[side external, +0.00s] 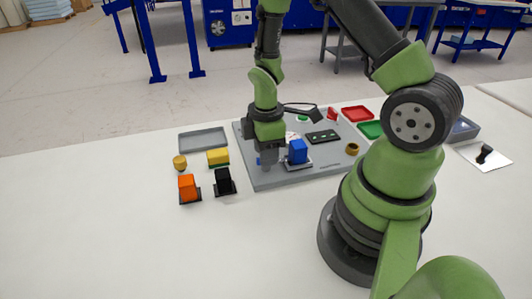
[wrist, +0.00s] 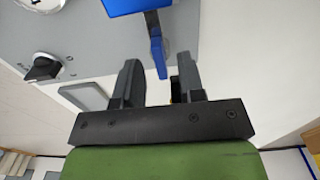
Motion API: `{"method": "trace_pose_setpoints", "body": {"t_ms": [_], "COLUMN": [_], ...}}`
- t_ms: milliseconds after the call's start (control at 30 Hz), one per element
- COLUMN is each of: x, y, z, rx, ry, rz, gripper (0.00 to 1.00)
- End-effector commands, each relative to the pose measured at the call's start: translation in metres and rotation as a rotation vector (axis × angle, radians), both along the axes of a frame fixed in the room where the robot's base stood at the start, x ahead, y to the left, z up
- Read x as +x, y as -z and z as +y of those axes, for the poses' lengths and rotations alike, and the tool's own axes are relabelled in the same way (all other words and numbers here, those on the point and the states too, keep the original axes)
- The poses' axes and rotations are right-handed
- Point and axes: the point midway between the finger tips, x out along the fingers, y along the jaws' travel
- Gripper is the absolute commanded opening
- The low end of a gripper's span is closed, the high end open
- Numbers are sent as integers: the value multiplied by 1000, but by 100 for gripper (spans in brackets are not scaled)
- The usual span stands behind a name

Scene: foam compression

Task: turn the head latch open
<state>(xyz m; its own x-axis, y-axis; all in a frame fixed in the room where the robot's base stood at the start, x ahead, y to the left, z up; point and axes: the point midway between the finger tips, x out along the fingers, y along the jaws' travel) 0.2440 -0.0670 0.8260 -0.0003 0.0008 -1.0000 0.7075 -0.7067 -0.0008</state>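A narrow blue lever (wrist: 157,50), which looks like the head latch, sticks out beside a larger blue block (wrist: 136,5) at the top of the wrist view. My gripper (wrist: 158,62) is open, one dark finger on each side of the lever, with visible gaps to it. I cannot tell its height relative to the lever. In the side view the blue block (side external: 298,152) stands on the grey board (side external: 262,182). My gripper (side external: 266,162) points down just left of it and hides most of the lever.
Orange (side external: 187,187), black (side external: 223,180) and yellow (side external: 218,157) blocks stand left of the board, near a grey tray (side external: 203,139). A red tray (side external: 357,114) and a green tray (side external: 371,129) are at right. A black knob (wrist: 42,68) shows in the wrist view. The front table is clear.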

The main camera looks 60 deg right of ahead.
Motion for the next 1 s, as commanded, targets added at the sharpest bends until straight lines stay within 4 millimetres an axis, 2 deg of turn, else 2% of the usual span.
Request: {"method": "trace_pose_setpoints", "body": {"t_ms": [133, 400, 433, 567, 600, 1000], "x": [0, 0, 0, 0, 0, 0], "y": [9, 10, 10, 10, 10, 10], "z": [0, 0, 0, 0, 0, 0], "rx": [0, 0, 0, 0, 0, -1], "ry": [1, 1, 1, 1, 1, 46], "rz": [0, -1, -1, -1, -1, -1], "gripper": [36, 36, 34, 4, 0, 0]}}
